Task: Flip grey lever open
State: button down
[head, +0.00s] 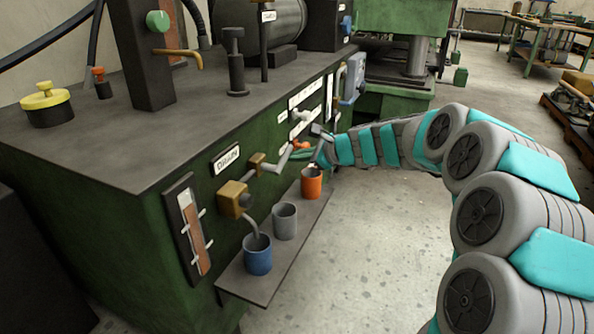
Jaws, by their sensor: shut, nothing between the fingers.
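On the front of the green machine, a grey lever (275,164) sticks out from a small brass fitting and angles up to the right. Another light grey handle (299,117) stands on the white-labelled panel further along. I cannot tell from this view whether either is open. My gripper (319,132) is at the machine front, right of both and close to an orange-red handle (300,145). It is small and far from the camera; it is shut and holds nothing. Whether it touches a handle is unclear.
A shelf (262,280) below carries a blue cup (258,257), a grey cup (285,222) and an orange cup (312,184). A brass valve block (232,199) with a spout juts out above the blue cup. Open floor (370,260) lies right of the shelf.

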aim_at(288, 151)
jog(key=shift+s+a+r+n+t+b, duration=0.3)
jog(key=shift+s+r+n+t+b, duration=0.55)
jog(key=shift+b, duration=0.7)
jog(key=shift+s+a+r+n+t+b, duration=0.3)
jog(key=shift+s+r+n+t+b, duration=0.55)
jog(key=shift+b, duration=0.65)
jog(key=shift+s+a+r, duration=0.1)
jog(key=shift+a+r, duration=0.05)
jog(key=shift+r, duration=0.05)
jog(key=shift+s+n+t, duration=0.2)
jog(key=shift+n+t, duration=0.1)
jog(key=shift+n, duration=0.2)
jog(key=shift+b, duration=0.35)
jog(key=shift+s+a+r, duration=0.1)
jog(key=shift+s+r, duration=0.05)
jog(key=shift+s, duration=0.15)
